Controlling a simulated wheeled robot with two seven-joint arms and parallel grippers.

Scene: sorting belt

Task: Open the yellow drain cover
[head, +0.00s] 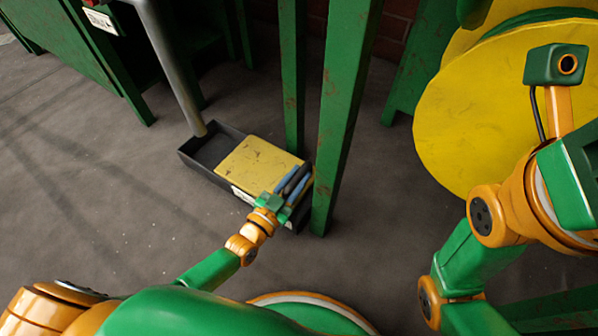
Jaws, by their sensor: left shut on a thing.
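The yellow drain cover (255,163) is a worn, flat plate on a dark, low trough (208,151) on the floor. It covers the middle and right part of the trough; the left part is uncovered. My left gripper (291,184) is at the cover's right end, its bluish fingers pointing up and right in the picture. It is shut on the cover's edge, though the fingers hide the exact contact. My right arm is at the right of the view; its gripper is not in view.
A grey pipe (171,68) comes down into the trough's left end. A green post (343,100) stands just right of the trough, and another (292,75) behind it. A large yellow disc (470,110) is at the right. The floor left of the trough is clear.

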